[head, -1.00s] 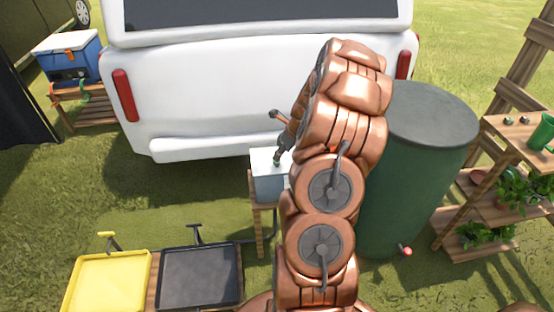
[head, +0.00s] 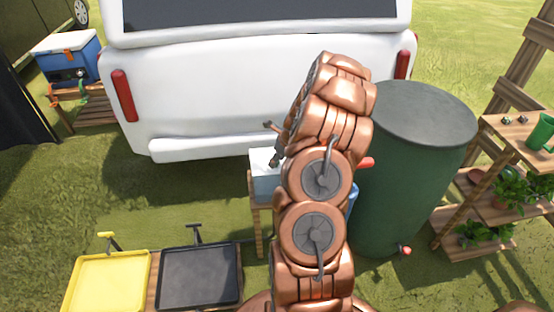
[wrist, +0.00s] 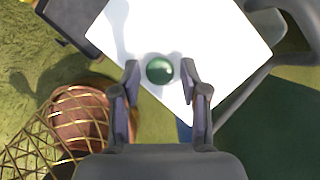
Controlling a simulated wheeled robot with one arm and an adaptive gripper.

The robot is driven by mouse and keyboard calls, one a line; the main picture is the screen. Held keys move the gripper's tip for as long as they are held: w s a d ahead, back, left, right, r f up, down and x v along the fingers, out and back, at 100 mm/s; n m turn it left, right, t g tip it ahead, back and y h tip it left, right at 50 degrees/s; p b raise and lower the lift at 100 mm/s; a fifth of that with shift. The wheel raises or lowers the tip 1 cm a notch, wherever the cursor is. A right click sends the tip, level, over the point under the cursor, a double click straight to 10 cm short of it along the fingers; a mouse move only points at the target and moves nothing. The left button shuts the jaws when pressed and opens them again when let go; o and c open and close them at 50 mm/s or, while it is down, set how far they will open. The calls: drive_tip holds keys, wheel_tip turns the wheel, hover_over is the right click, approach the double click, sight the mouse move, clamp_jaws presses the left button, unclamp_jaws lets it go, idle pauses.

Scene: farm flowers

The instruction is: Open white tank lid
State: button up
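The white tank (head: 268,188) is a small pale box on a wooden stand behind my arm. Its white lid (head: 261,156) lies flat on top, partly hidden by my gripper and arm. In the wrist view the lid (wrist: 140,28) fills the upper middle, with a round green knob (wrist: 159,70) near its lower corner. My gripper (wrist: 160,72) is open, with one finger on each side of the knob. A small gap shows between each fingertip and the knob. In the head view my gripper (head: 275,161) is at the lid, mostly hidden by the arm.
A large green barrel (head: 415,175) stands right of my arm, with a plant shelf (head: 490,205) beyond. A white vehicle (head: 220,90) is behind the tank. Yellow (head: 105,285) and black (head: 200,278) trays lie at front left. Grass is free at left.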

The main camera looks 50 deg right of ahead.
clamp_jaws()
drive_tip(key=shift+r, duration=0.2)
idle(0.3)
